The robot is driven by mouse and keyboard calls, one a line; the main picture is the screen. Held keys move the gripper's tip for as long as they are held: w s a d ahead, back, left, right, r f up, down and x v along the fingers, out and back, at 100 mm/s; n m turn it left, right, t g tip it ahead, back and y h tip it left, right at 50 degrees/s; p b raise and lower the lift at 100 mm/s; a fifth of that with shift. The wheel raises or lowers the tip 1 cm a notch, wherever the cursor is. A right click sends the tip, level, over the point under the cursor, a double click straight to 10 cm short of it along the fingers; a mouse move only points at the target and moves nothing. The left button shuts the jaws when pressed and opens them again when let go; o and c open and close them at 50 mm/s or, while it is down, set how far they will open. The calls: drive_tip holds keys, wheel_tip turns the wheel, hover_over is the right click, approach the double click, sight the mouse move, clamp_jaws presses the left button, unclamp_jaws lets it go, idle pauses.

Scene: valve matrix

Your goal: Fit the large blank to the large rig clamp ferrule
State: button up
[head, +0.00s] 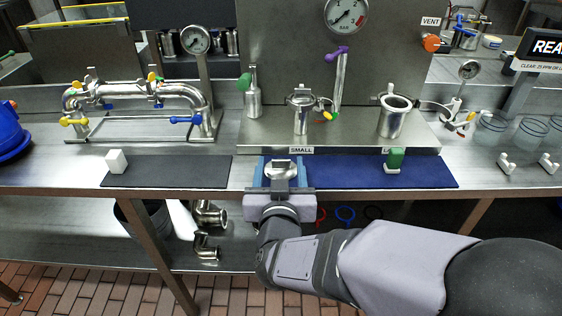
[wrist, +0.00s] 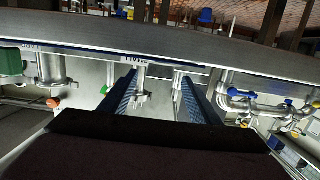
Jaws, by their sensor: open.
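The large rig clamp ferrule (head: 392,124) is an upright steel pipe with a wide round mouth, at the right of the steel rig base, behind a partly hidden label. It shows upside down in the wrist view (wrist: 52,68). My gripper (head: 281,170) is open above the front edge of the bench, left of the large ferrule and in front of the small one. Its blue fingers are spread in the wrist view (wrist: 158,85). A round silver piece (head: 283,169) shows between the fingers in the head view; I cannot tell whether it is the large blank.
The small ferrule (head: 301,122) stands behind my gripper. A green block (head: 396,158) on a white base stands on the blue mat (head: 435,174) before the large ferrule. A white block (head: 116,161) sits on the dark mat (head: 180,172). A pipe assembly (head: 140,95) occupies the left.

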sight(281, 161)
drive_tip(key=w+p, duration=0.1)
drive_tip(key=p, duration=0.2)
drive_tip(key=shift+d+r, duration=0.1)
drive_tip(key=shift+r, duration=0.05)
drive_tip(key=shift+w+f+p, duration=0.2)
drive_tip(key=shift+w+p, duration=0.6)
drive_tip(key=shift+p, duration=0.2)
drive_tip(key=shift+w+f+p, duration=0.2)
drive_tip(key=shift+w+p, duration=0.05)
drive_tip(key=shift+p, duration=0.05)
drive_tip(key=c, duration=1.2)
drive_tip(key=shift+c, duration=0.2)
drive_tip(key=shift+r, duration=0.1)
